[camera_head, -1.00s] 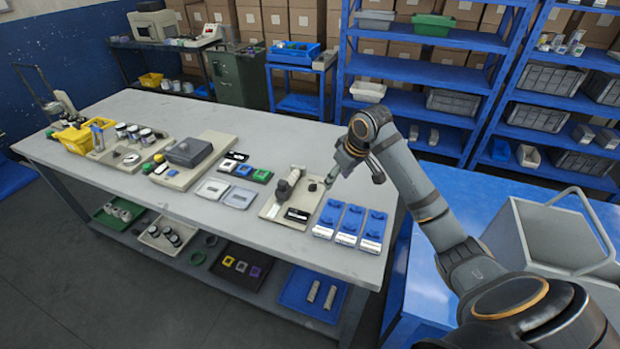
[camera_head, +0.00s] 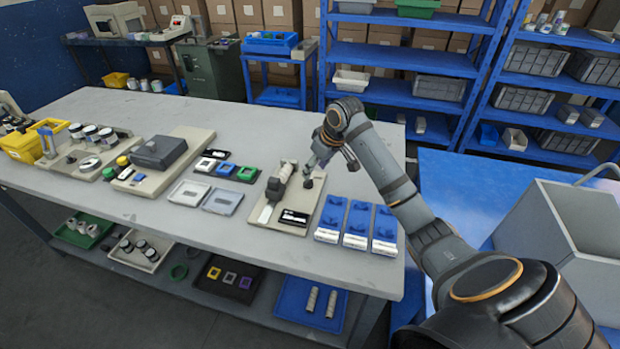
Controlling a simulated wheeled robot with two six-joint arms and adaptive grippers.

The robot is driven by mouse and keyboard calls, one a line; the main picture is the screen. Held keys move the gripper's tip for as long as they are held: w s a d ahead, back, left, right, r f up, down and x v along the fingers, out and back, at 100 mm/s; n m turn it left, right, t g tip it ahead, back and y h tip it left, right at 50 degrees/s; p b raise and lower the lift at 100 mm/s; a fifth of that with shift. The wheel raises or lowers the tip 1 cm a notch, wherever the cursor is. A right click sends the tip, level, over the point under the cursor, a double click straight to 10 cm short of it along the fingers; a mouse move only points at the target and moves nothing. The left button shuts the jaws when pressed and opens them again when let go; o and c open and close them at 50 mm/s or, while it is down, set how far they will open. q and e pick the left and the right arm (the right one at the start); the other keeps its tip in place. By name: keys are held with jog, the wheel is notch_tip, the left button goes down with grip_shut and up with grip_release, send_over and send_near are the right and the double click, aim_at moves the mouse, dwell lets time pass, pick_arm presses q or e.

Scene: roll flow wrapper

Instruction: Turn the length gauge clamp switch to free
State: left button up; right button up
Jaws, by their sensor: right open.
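My right gripper (camera_head: 313,168) is open and points down just above the small dark knob, at the plate's back right. I cannot tell whether it touches the knob. My left gripper is not in view.
Blue blocks with white fronts (camera_head: 357,222) stand just right of the plate. Grey square trays (camera_head: 222,200) and a dark grey box unit (camera_head: 160,152) lie to the left. A grey bin (camera_head: 560,225) stands at the right. The table's back strip is clear.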

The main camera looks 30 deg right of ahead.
aim_at(309, 180)
jog(key=x, duration=0.5)
jog(key=shift+f, duration=0.15)
jog(key=shift+w+f, duration=0.2)
jog(key=shift+f, duration=0.2)
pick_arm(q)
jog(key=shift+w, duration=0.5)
pick_arm(e)
jog(key=shift+c, duration=0.2)
